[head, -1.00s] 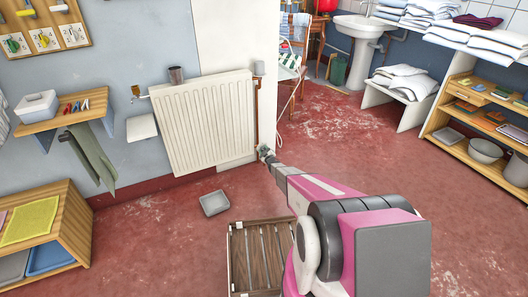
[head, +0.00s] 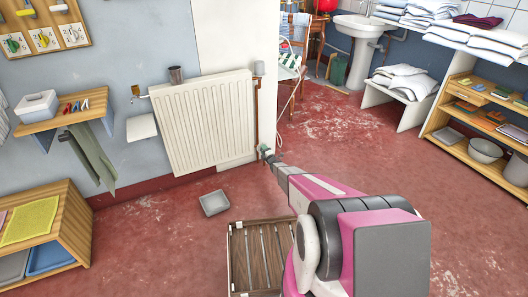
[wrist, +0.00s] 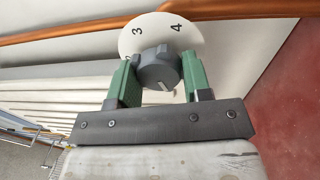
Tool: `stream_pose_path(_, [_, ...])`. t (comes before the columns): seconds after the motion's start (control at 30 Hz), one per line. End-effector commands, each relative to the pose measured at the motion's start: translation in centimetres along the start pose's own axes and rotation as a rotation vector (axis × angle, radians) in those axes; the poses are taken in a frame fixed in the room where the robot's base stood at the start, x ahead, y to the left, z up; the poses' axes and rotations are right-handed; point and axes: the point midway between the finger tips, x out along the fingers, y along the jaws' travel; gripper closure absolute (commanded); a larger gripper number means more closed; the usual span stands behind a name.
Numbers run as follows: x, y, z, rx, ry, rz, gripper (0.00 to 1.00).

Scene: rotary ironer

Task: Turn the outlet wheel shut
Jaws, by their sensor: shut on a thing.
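The outlet wheel (wrist: 158,68) is a grey ribbed knob with a pale pointer mark, in front of a white round dial (wrist: 160,33) that shows the numbers 3 and 4. My gripper (wrist: 155,80) has its green fingers on both sides of the wheel and is shut on it. In the head view my gripper (head: 268,156) is at the lower right corner of the white radiator (head: 205,122). The wheel itself is too small and covered to make out there.
A copper pipe (wrist: 190,14) runs behind the dial. A grey tray (head: 214,203) lies on the red floor below the radiator, and a slatted wooden crate (head: 258,258) stands near my arm.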

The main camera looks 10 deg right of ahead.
Motion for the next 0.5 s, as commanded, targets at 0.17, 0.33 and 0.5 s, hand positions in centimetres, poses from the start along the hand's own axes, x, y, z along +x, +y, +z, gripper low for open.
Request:
stream_pose_path(0.17, [0.02,0.10,-0.03,-0.111,0.012,0.000,0.79])
stream_pose_path(0.33, [0.01,0.08,-0.03,-0.181,0.018,-0.002,0.79])
stream_pose_path(0.5, [0.01,0.07,-0.05,-0.219,0.021,-0.003,0.79])
